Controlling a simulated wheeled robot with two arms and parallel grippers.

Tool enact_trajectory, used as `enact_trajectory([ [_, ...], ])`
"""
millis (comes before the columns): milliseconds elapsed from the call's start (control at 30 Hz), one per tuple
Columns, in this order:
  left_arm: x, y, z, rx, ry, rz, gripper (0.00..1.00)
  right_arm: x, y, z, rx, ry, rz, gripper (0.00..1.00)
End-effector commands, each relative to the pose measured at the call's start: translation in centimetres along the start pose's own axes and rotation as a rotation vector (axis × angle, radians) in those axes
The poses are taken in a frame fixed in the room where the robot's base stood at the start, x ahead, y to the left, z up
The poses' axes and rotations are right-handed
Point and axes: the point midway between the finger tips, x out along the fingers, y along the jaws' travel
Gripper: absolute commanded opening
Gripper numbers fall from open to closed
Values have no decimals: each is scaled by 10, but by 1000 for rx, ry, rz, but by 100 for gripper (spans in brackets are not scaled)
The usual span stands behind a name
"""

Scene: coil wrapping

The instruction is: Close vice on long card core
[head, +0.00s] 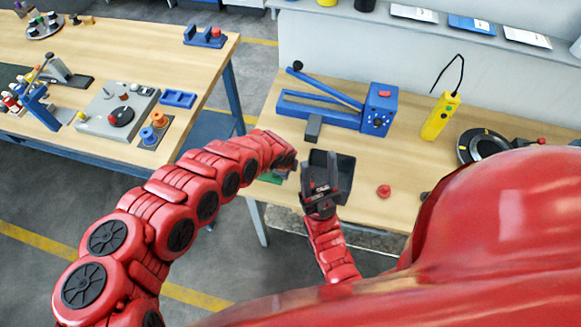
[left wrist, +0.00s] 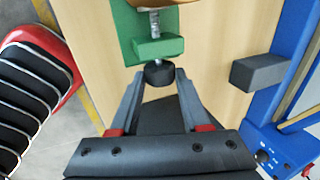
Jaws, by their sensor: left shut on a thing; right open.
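The green vice (head: 272,178) is at the front left edge of the right table, mostly hidden by my left arm. In the left wrist view the green vice (left wrist: 158,46) shows its metal screw and black knob (left wrist: 159,73). My left gripper (left wrist: 158,80) is shut on the knob, one finger on each side. A tan rounded piece (left wrist: 160,3), perhaps the card core, is cut off at the top edge; whether the jaws touch it cannot be told.
A blue lever device (head: 330,108) stands behind, with a grey block (head: 313,127). A red knob (head: 384,191), yellow handset (head: 440,115) and black ring (head: 484,146) are to the right. Another workbench (head: 210,75) is at left.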

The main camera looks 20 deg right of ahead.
Motion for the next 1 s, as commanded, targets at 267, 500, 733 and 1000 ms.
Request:
enact_trajectory([
  [267, 16, 7, 4, -7, -6, 152, 11, -54, -3, 9, 0, 0, 0, 50],
  [500, 8, 6, 4, -5, -6, 240, 13, -83, -4, 14, 0, 0, 0, 50],
  [733, 3, 5, 4, -5, -6, 247, 13, -80, -4, 14, 0, 0, 0, 50],
  [1000, 2, 2, 4, -5, -6, 239, 62, -80, -4, 14, 0, 0, 0, 50],
])
